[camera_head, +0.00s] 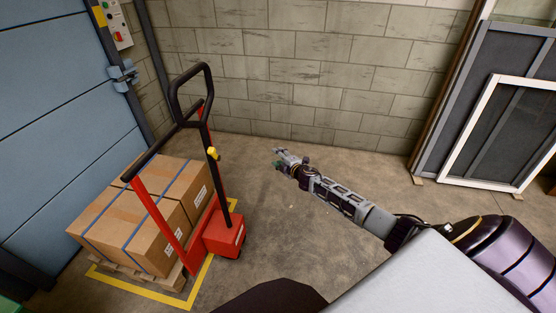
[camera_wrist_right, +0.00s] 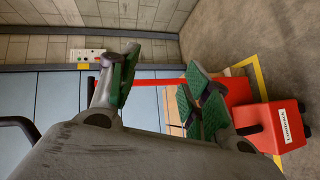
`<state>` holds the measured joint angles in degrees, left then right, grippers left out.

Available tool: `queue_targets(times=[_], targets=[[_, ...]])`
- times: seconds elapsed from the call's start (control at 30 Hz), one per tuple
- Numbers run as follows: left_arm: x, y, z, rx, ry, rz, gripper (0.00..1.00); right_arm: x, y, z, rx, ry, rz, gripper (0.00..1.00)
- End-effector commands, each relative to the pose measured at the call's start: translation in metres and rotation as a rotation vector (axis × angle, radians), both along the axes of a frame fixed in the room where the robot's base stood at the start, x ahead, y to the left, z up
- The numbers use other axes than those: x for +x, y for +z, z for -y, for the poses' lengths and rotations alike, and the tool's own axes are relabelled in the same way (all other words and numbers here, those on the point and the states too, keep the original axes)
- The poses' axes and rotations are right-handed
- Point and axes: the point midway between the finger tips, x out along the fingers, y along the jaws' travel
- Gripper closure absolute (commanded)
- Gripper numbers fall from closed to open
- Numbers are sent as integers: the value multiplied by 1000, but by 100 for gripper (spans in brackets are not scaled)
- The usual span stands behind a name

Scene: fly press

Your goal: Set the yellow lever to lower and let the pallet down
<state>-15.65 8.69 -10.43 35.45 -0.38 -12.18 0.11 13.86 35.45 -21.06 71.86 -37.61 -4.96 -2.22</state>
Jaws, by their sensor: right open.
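The yellow lever (camera_head: 213,153) sits on the black shaft of the red pallet truck (camera_head: 225,233), below the looped handle (camera_head: 190,95). The truck stands at a wooden pallet (camera_head: 178,279) loaded with cardboard boxes (camera_head: 135,222). My right gripper (camera_head: 277,159) is open and empty, held in the air to the right of the lever, apart from it. In the right wrist view the green-padded fingers (camera_wrist_right: 160,85) are spread, with the red truck body (camera_wrist_right: 262,122) behind them to the right. I cannot make out the lever there. My left gripper is not in view.
Yellow floor tape (camera_head: 197,285) surrounds the pallet. A blue door (camera_head: 50,120) is at the left, with a control box (camera_head: 117,25) beside it. Framed panels (camera_head: 500,130) lean at the right against the block wall (camera_head: 310,80). The floor between truck and panels is clear.

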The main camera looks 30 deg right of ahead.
Motion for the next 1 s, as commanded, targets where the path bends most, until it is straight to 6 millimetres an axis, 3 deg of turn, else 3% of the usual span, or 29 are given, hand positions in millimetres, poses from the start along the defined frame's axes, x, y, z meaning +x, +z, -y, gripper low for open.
queue_targets(times=[0.87,1.0], targets=[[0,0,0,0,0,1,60,-2,-6,6,40,-35,-13,52],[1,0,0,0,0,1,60,-6,-22,22,103,-90,-47,52]])
